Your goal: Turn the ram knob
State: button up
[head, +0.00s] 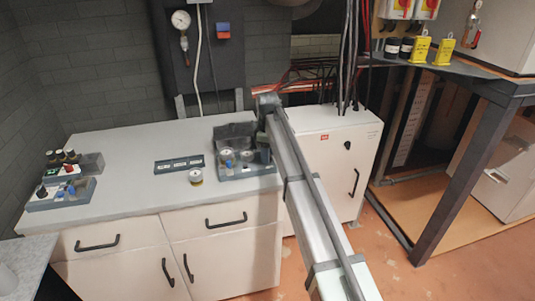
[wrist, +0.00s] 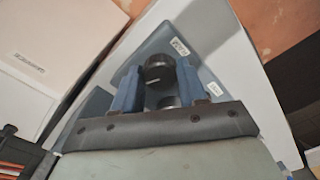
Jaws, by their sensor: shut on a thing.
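In the wrist view my gripper (wrist: 157,75) has its two blue fingers on either side of a round black knob (wrist: 158,66) with a pale pointer line, and is shut on it. A second dark knob (wrist: 170,102) shows between the fingers, nearer the gripper body and partly hidden. I cannot read which one is the ram knob. In the head view my arm reaches the control box (head: 250,172) at the counter's right end; the fingers are hard to make out there.
The counter (head: 130,200) also bears another control box (head: 60,195) at left, a dark label strip (head: 180,164) and a small round can (head: 196,177). A white cabinet (head: 335,150) with cables stands right of the counter. A gauge (head: 181,20) hangs on the back wall.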

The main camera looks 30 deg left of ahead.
jog(key=m, duration=0.5)
jog(key=shift+m, duration=0.3)
jog(key=m, duration=0.5)
jog(key=shift+s, duration=0.1)
jog(key=m, duration=0.5)
jog(key=shift+m, duration=0.4)
jog(key=m, duration=0.5)
jog(key=shift+a+m, duration=0.1)
jog(key=shift+m, duration=0.2)
jog(key=o, duration=1.1)
jog(key=shift+c, duration=0.2)
jog(key=shift+r, duration=0.1)
notch_tip(320, 180, up, 14)
jog(key=shift+f, duration=0.2)
